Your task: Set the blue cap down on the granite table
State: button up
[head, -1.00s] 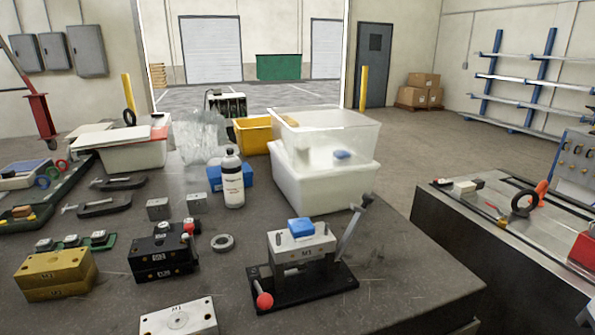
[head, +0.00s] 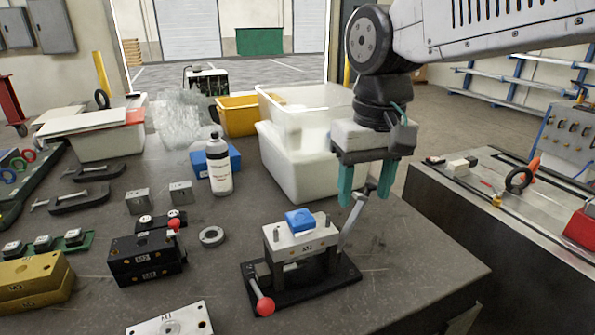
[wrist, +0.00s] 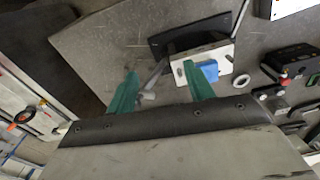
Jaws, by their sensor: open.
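The blue cap (head: 300,220) sits on top of the light mould block marked M1 (head: 303,243), which stands in a black clamp fixture (head: 335,277). The cap also shows in the wrist view (wrist: 208,71), on the block near the right finger. My gripper (head: 364,190) is open and empty, with green fingers pointing down. It is above and to the right of the cap, close to the fixture's grey lever (head: 352,222). The granite table (head: 400,255) is dark grey and lies under the fixture.
White and clear bins (head: 290,165) stand behind the fixture. A white bottle (head: 218,168), a grey ring (head: 211,236) and a black mould base (head: 146,257) are to the left. The fixture's red knob (head: 265,306) sticks out in front. Table to the right of the fixture is clear.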

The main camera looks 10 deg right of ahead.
jog(key=n, duration=0.1)
send_over(301, 218)
jog(key=shift+d+f, duration=0.1)
jog(key=shift+f, duration=3.85)
jog(key=c, duration=0.7)
jog(key=shift+r, duration=0.1)
jog(key=shift+r, duration=0.95)
